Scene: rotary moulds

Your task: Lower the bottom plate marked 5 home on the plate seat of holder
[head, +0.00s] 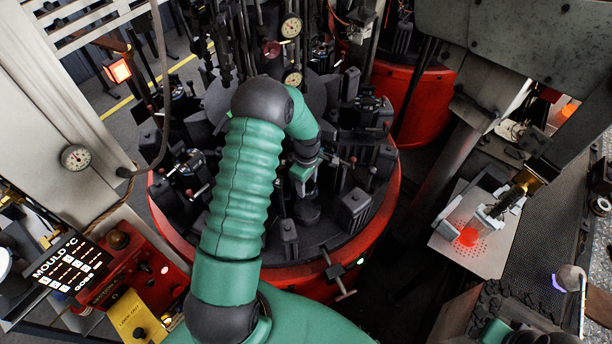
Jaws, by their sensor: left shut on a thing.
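My left arm reaches over the round dark mould table (272,262), and my left gripper (304,188) points down near its middle. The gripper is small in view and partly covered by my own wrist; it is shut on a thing. I take that to be the bottom plate, but its outline and the mark 5 cannot be made out. A dark round holder part (307,212) stands just below the gripper. Whether the plate touches the seat cannot be told. My right gripper is not in view; only a bit of that arm shows at the bottom right.
Dark mould holders, such as one block (355,203), crowd around the gripper. Pressure gauges (291,27) and upright rods stand behind. A red control box (130,265) is at left. At right, a perforated plate (480,250) bears a glowing red spot.

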